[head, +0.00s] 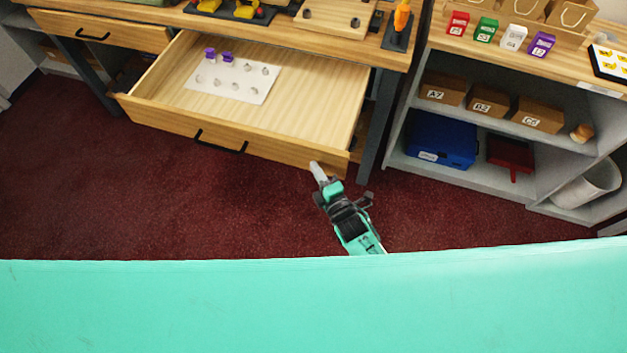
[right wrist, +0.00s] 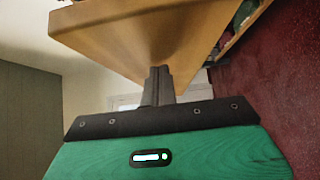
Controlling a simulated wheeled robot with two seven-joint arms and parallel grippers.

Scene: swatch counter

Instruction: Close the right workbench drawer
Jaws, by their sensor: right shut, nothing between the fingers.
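The right workbench drawer (head: 172,118) is pulled well out from under the bench. It is light wood with a black bar handle (head: 220,142) on its front. A white board (head: 222,88) with several small grey pieces and two purple pieces lies inside it. My right gripper (head: 316,167) is shut and empty, with its fingertips at the right end of the drawer front. In the right wrist view the shut fingers (right wrist: 157,82) point at a wooden panel (right wrist: 140,35) that looks like the drawer; whether they touch it I cannot tell. My left gripper is not in view.
The left drawer (head: 95,30) is shut. A dark bench leg (head: 377,125) stands right of the open drawer. A grey shelf unit (head: 480,178) with boxes and a blue case (head: 440,140) stands farther right. Red carpet (head: 90,200) in front is clear.

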